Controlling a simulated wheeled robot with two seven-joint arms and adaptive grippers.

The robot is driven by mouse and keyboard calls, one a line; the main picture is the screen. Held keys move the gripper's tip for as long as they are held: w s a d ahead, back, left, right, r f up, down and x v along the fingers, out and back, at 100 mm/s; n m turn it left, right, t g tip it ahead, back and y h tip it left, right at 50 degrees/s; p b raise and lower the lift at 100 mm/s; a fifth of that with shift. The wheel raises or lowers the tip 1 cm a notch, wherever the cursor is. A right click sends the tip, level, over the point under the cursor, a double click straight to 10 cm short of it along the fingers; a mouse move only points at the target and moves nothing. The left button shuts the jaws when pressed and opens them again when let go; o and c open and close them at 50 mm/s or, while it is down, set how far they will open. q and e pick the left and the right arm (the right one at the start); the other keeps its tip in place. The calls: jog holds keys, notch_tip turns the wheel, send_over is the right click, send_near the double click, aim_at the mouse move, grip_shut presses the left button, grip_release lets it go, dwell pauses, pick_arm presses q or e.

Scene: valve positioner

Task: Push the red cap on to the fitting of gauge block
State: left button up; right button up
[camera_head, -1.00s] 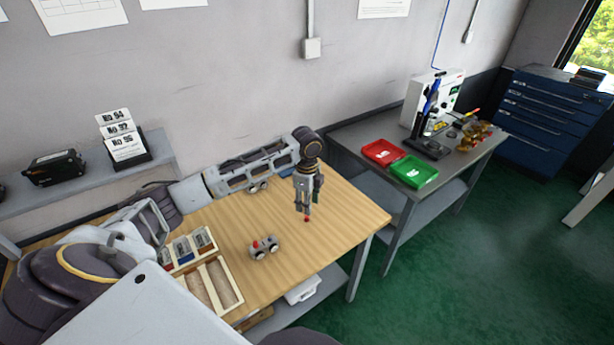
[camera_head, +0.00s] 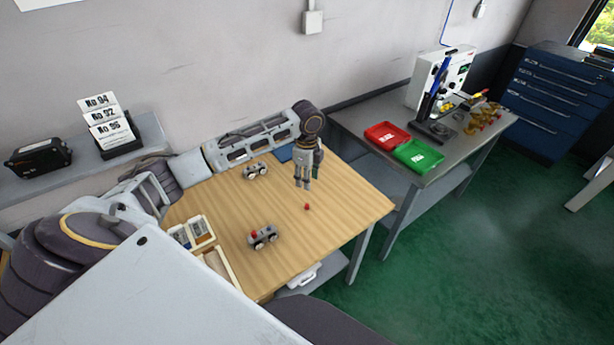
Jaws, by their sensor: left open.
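A small red cap (camera_head: 307,207) lies on the wooden table (camera_head: 345,215), right of its middle. My left gripper (camera_head: 303,186) points down above and slightly behind the cap, open and empty, with a visible gap between fingertips and cap. A grey gauge block (camera_head: 263,237) with dark round ends and a red piece on its left part sits nearer the front edge. A second similar grey block (camera_head: 256,171) stands farther back, near my left forearm. I cannot tell from this view which block has the bare fitting. My right gripper is not in view.
A wooden compartment tray (camera_head: 203,232) is at the table's left, partly hidden by my body. A red tray (camera_head: 386,136) and a green tray (camera_head: 418,155) lie on the grey side table. The wooden table's right side is clear.

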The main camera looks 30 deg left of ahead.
aim_at(307, 205)
pick_arm(q)
jog(key=shift+f+p, duration=0.5)
jog(key=shift+f, duration=6.35)
jog(key=shift+c, duration=0.2)
grip_shut()
